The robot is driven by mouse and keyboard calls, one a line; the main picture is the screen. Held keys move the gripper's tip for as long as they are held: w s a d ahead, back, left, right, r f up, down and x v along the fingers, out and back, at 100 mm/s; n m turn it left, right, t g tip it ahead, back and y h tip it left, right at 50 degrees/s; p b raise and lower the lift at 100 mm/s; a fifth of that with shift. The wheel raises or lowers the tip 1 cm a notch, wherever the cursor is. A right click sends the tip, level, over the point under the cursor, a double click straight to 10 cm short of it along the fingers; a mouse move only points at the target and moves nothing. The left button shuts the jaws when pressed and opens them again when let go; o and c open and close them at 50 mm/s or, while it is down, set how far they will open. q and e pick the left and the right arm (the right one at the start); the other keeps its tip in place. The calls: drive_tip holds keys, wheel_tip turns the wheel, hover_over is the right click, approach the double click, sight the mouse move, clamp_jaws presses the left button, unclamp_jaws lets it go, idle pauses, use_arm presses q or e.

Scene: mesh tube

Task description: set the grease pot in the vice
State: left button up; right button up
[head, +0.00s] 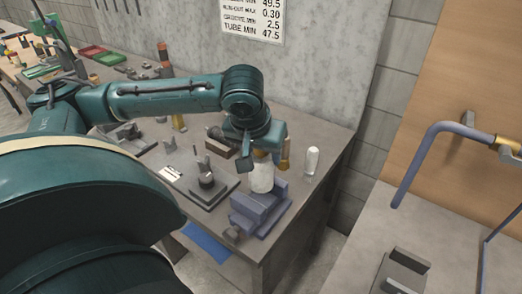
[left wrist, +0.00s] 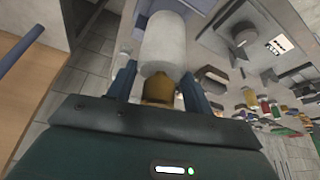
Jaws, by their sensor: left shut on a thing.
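The grease pot, a white cylinder (head: 261,177) with a brass-coloured neck, hangs below my left gripper (head: 262,156). In the left wrist view the white body (left wrist: 166,42) points away from me, and the brass neck (left wrist: 157,88) is between the two fingers of the left gripper (left wrist: 160,88). The blue-grey vice (head: 258,210) stands at the table's front right corner. The pot's lower end is at the top of the vice jaws; I cannot tell whether it is between them or just above. My right gripper is not in view.
A dark round fixture on a plate (head: 207,186) lies close on the left. Blue-grey bent tubing (head: 424,150) stands over the right-hand bench.

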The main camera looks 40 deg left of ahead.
use_arm(q)
drive_tip(key=shift+f, duration=0.25)
drive_tip(key=shift+f+b, duration=0.3)
drive_tip(key=shift+f, duration=0.2)
idle(0.6)
drive_tip(key=shift+f, duration=0.3)
drive_tip(key=shift+f, duration=0.25)
idle(0.3)
drive_tip(key=shift+f+b, duration=0.4)
drive_tip(key=shift+f, duration=0.1)
idle(0.4)
drive_tip(key=shift+f, duration=0.3)
drive_tip(key=shift+f, duration=0.25)
idle(0.4)
drive_tip(key=shift+f+b, duration=0.35)
drive_tip(key=o, duration=1.6)
